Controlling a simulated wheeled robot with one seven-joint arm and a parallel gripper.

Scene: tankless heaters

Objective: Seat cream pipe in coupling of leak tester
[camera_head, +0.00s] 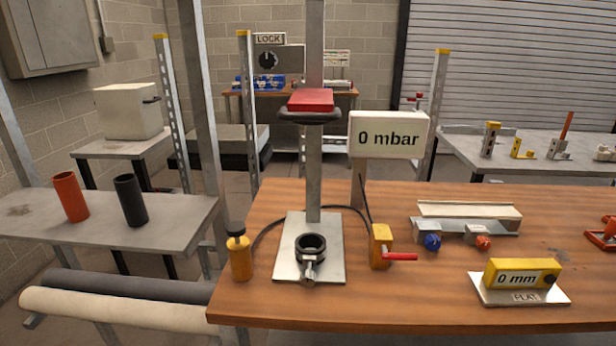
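The leak tester stands on the wooden bench, with a silver base plate (326,268), an upright grey post and a red-topped pad (311,99) high on the post. Its dark ring-shaped coupling (311,247) sits on the plate, open at the top, with a metal clamp screw at its front. The display (389,136) reads 0 mbar. A cream length (469,209) lies level across a grey holder (470,226) right of the tester; I cannot tell whether it is a pipe. A long cream roll (115,305) lies low at left. My gripper is not in view.
An orange-red pipe (69,197) and a black pipe (131,201) stand on a grey table at left. A yellow bottle (239,256) and a yellow valve with a red lever (381,247) flank the plate. A yellow 0 mm gauge (522,276) sits front right.

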